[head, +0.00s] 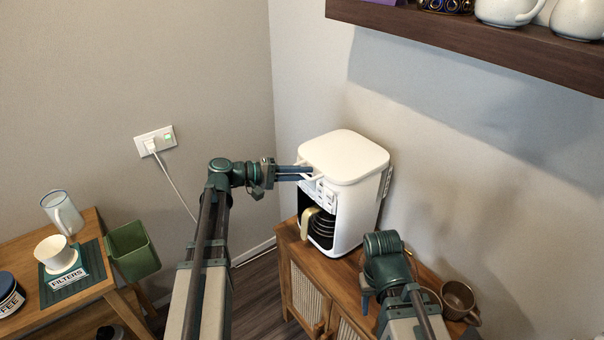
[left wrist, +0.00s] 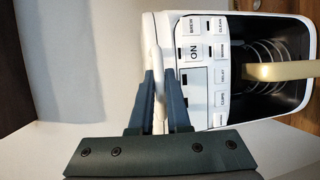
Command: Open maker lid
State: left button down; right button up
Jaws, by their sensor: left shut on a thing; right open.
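The white coffee maker (head: 355,205) stands on the wooden cabinet, with its lid (head: 345,155) lying flat and closed on top. My left gripper (head: 300,172) is at the front edge of the lid. In the left wrist view its blue fingers (left wrist: 160,90) are shut on a thin white lid handle (left wrist: 155,55) beside the button panel (left wrist: 203,65). My right gripper (head: 367,298) is open and empty, low over the cabinet in front of the maker; its fingers are mostly hidden by its own arm.
The glass pot (head: 322,228) with a pale handle sits inside the maker. Brown cups (head: 458,298) stand at the right end of the cabinet (head: 305,285). A dark shelf (head: 470,38) with mugs hangs above right. A side table (head: 75,318) with filters stands left.

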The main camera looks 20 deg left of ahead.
dwell(0.9)
pick_arm(q)
jog(key=w+d+r+g+y+p, duration=0.1)
jog(key=w+r+p, duration=0.1)
jog(key=r+p, duration=0.6)
jog(key=w+d+r+n+g+y+p, duration=0.1)
jog(key=w+d+r+y+p, duration=0.1)
jog(key=r+p, duration=0.7)
jog(key=shift+w+d+r+g+p, duration=0.2)
jog(key=shift+g+p, duration=0.2)
jog(key=shift+p, duration=3.55)
jog(key=c, duration=0.9)
grip_release()
jog(key=shift+a, duration=0.1)
